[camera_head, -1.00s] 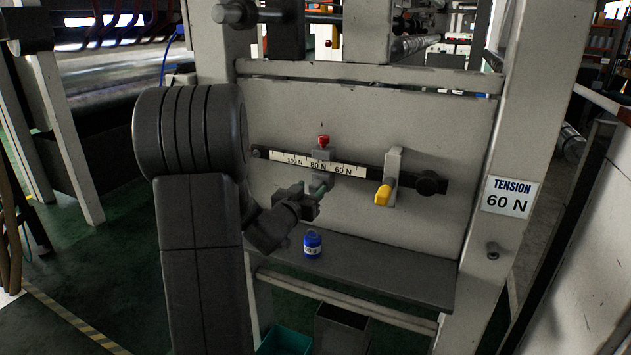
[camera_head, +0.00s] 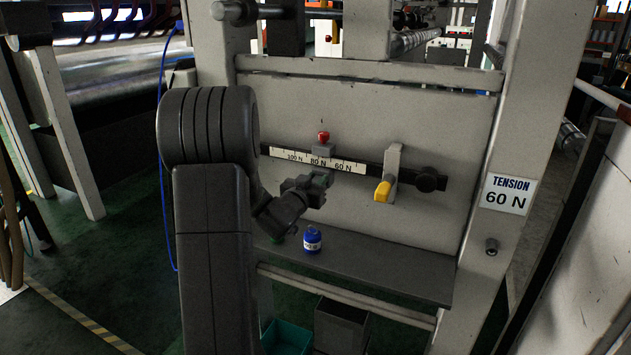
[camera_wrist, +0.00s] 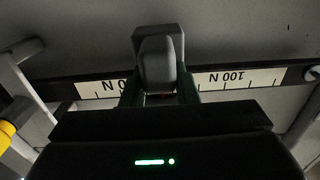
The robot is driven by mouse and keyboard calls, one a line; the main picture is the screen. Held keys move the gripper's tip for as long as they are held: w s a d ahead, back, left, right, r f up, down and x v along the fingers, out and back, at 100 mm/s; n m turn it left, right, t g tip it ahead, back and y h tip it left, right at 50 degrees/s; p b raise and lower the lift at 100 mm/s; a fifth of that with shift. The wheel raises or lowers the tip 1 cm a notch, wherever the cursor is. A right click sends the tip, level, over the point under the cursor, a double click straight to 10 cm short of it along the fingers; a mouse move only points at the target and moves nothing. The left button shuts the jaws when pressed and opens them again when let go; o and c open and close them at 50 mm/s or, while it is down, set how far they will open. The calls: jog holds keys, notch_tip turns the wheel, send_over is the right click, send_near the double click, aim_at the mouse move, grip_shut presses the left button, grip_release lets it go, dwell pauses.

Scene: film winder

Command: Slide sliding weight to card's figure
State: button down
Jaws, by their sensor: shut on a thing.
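The sliding weight (camera_head: 323,149), a grey block with a red knob on top, sits on the dark scale bar (camera_head: 356,175). In the head view it stands around the 80 N mark; its exact alignment is hard to tell. My gripper (camera_head: 322,180) is at the bar, just below the weight. In the wrist view, which is upside down, my gripper (camera_wrist: 160,90) has its green fingers shut on the grey weight (camera_wrist: 158,62). The weight hides part of a scale label; 100 N shows to its right. The card (camera_head: 508,194) on the right post reads TENSION 60 N.
A pale bracket with a yellow handle (camera_head: 383,191) stands on the bar right of the scale. A dark knob (camera_head: 430,180) ends the bar. A blue jar (camera_head: 312,240) stands on the shelf (camera_head: 385,268) below. Bins stand under the shelf.

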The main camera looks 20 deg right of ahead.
jog(key=s+d+b, duration=0.4)
jog(key=shift+s, duration=0.35)
jog(key=c, duration=1.1)
grip_release()
jog(key=b+v, duration=0.2)
jog(key=v, duration=1.2)
jog(key=shift+w+d, duration=0.1)
jog(key=shift+d, duration=0.05)
